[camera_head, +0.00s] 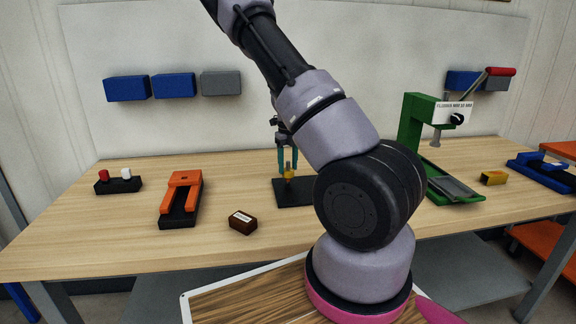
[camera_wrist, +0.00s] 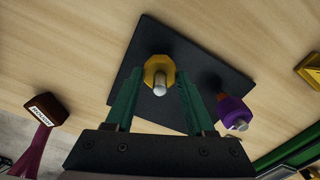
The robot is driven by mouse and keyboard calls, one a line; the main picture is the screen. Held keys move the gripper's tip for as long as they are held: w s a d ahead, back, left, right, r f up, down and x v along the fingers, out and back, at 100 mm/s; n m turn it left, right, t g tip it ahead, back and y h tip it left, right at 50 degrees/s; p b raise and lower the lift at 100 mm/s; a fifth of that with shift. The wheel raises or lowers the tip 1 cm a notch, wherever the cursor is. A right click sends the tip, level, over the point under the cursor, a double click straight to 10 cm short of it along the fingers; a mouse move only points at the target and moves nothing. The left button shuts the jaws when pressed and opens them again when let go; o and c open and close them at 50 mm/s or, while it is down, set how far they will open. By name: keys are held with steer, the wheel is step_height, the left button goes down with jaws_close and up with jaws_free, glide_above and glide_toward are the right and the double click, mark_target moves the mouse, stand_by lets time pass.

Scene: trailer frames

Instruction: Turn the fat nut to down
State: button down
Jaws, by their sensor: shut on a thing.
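A black base plate (camera_head: 301,196) lies on the table and also shows in the wrist view (camera_wrist: 213,62). A yellow six-sided nut (camera_wrist: 154,67) sits around a pale metal rod on it; it shows small in the head view (camera_head: 290,172). A thick purple nut-like piece (camera_wrist: 231,107) with an orange part and a metal rod stands near the plate's right side in the wrist view. I cannot tell for sure which one is the fat nut. My gripper (camera_wrist: 160,76) has green fingers on both sides of the yellow nut and is shut on it. In the head view my gripper (camera_head: 287,165) points down, and my arm hides the purple piece.
A brown block (camera_head: 243,222) and an orange-black fixture (camera_head: 181,197) stand to the left. A black block with red and white knobs (camera_head: 118,182) is farther left. A green press (camera_head: 412,125) and a yellow block (camera_head: 494,178) stand right. Bare tabletop lies between them.

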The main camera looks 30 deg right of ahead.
steer(key=m, duration=0.7)
steer(key=shift+w, duration=0.1)
steer(key=m, duration=0.6)
steer(key=shift+m, duration=0.4)
steer(key=m, duration=0.3)
steer(key=shift+m, duration=0.3)
steer(key=m, duration=0.3)
steer(key=shift+d+m, duration=0.1)
steer(key=shift+m, duration=0.3)
steer(key=m, duration=0.3)
steer(key=shift+r+m, duration=0.1)
steer(key=shift+m, duration=1.5)
steer(key=shift+c, duration=1.3)
jaws_free()
